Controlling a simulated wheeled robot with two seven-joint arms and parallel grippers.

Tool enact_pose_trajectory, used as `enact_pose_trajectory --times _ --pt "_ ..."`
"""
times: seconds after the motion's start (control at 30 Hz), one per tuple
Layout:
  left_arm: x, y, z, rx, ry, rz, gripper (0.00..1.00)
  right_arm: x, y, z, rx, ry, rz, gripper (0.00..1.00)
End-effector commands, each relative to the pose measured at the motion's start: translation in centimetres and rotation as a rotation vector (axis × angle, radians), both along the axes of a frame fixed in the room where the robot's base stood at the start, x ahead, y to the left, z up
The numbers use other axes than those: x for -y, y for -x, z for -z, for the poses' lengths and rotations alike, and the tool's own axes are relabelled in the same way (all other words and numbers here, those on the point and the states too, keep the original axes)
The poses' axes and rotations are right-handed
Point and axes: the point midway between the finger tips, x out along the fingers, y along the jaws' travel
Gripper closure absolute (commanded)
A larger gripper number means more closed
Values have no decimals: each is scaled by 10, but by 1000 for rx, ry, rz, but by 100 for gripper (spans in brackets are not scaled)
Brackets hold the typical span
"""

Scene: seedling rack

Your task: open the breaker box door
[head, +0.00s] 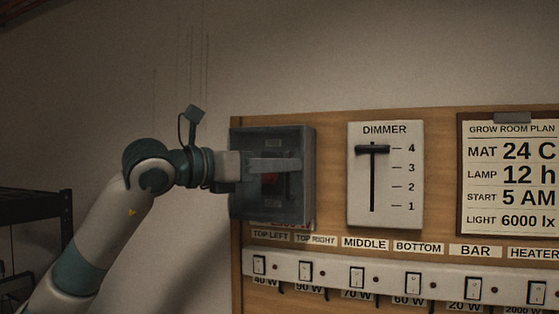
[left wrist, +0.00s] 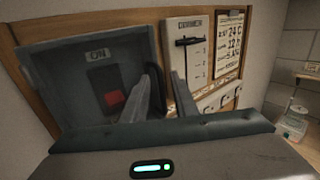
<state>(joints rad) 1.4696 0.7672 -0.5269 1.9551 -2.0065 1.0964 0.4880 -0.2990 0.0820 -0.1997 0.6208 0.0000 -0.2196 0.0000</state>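The grey breaker box (head: 272,206) hangs at the left end of the wooden board. Its front looks flat and shut, with a red switch showing through it; the left wrist view shows this red switch (left wrist: 115,98) under an "ON" label. My left gripper (head: 300,165) reaches across the box front from the left, fingertips near its right edge. In the left wrist view its two fingers (left wrist: 162,78) stand apart, with a dark curved handle (left wrist: 156,72) by the left fingertip. I cannot tell if they touch it. My right gripper is not in view.
A dimmer panel (head: 400,190) is right of the box, its slider near 4. A row of switches (head: 357,277) on a white strip runs below. A grow room plan sheet (head: 512,180) hangs at the right. A dark shelf (head: 35,205) stands at the far left.

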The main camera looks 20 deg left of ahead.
Motion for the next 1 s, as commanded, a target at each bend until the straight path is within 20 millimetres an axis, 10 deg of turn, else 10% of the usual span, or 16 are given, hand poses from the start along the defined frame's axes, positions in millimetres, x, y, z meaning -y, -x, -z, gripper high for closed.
enact_pose_trajectory --times 0.23,0.37,1.0 --pt "0 0 0 0 0 0 74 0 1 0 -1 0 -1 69" --pt "0 0 0 0 0 0 100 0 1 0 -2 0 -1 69" --pt "0 0 0 0 0 -1 100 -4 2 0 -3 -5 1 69"
